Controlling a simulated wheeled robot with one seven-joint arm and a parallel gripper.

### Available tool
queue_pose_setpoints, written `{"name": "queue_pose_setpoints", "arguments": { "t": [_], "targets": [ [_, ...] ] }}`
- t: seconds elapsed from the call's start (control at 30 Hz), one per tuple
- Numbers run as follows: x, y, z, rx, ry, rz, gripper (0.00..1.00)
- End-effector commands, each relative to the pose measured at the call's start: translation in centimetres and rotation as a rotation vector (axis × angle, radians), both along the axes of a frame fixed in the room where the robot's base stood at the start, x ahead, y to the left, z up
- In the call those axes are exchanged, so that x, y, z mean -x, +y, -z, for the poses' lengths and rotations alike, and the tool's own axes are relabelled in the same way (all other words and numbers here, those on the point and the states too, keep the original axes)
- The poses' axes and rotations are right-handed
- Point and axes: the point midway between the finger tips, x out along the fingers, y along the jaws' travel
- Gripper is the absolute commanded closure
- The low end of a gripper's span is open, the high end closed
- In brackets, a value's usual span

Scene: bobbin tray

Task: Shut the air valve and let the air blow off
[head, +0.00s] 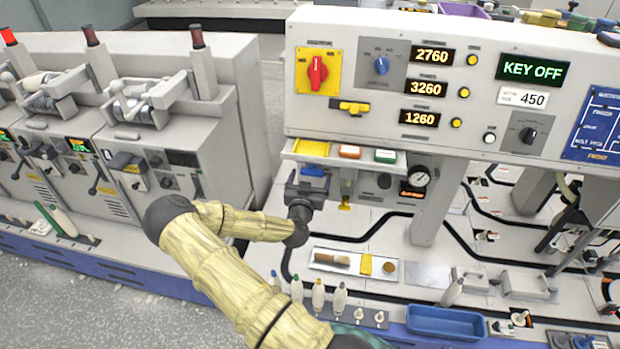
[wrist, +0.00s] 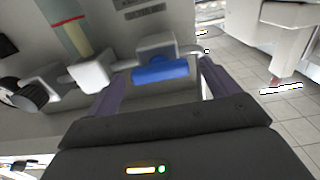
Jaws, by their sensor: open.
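The air valve's blue handle (wrist: 160,72) shows in the wrist view, on a pale valve body (wrist: 156,45). It lies nearly level in that picture, between the two fingers of my gripper. In the head view the blue handle (head: 313,171) shows just above my gripper (head: 305,184), under the control panel. The gripper is open, with a finger to each side of the handle. I cannot tell whether the fingers touch it. A round pressure gauge (head: 419,177) is to the right; its reading is too small to tell.
A black knob (wrist: 28,94) and a cylindrical air unit (wrist: 75,35) sit left of the valve in the wrist view. The control panel (head: 385,80) overhangs the valve, reading KEY OFF. A support post (head: 430,215) stands to the right. Bottles and a blue tray (head: 445,321) are below.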

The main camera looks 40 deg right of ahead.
Motion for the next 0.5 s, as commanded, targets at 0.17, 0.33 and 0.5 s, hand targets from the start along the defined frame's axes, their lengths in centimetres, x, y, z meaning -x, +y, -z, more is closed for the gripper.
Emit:
{"name": "queue_pose_setpoints", "arguments": {
  "t": [0.17, 0.33, 0.5],
  "targets": [
    [0.02, 0.02, 0.00, 0.000, 0.000, 0.000, 0.28],
    [0.03, 0.03, -0.01, 0.000, 0.000, 0.000, 0.57],
    [0.02, 0.04, 0.00, 0.003, 0.003, 0.000, 0.57]
  ]
}}
